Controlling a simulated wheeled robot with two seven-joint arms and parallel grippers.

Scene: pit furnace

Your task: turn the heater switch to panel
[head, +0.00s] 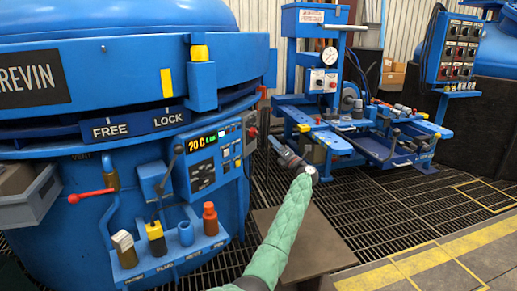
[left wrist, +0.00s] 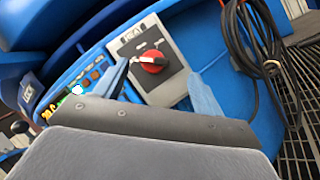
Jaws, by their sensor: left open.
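The heater switch is a red round knob (left wrist: 152,62) with a pale pointer bar, on a grey plate (left wrist: 160,88) in the left wrist view. In the head view the switch (head: 252,131) is on the right side of the blue furnace. My left gripper (head: 276,144) is to its right, apart from it. In the left wrist view its two blue fingers (left wrist: 158,74) are open and empty, one on each side of the knob in the picture. My right gripper is out of view.
The furnace's control panel (head: 208,158) with a green display is left of the switch. A shelf with bottles (head: 180,258) juts out below it. Black cables (left wrist: 258,50) hang beside the switch. A blue workbench (head: 355,135) stands behind, with open grated floor (head: 385,205) between.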

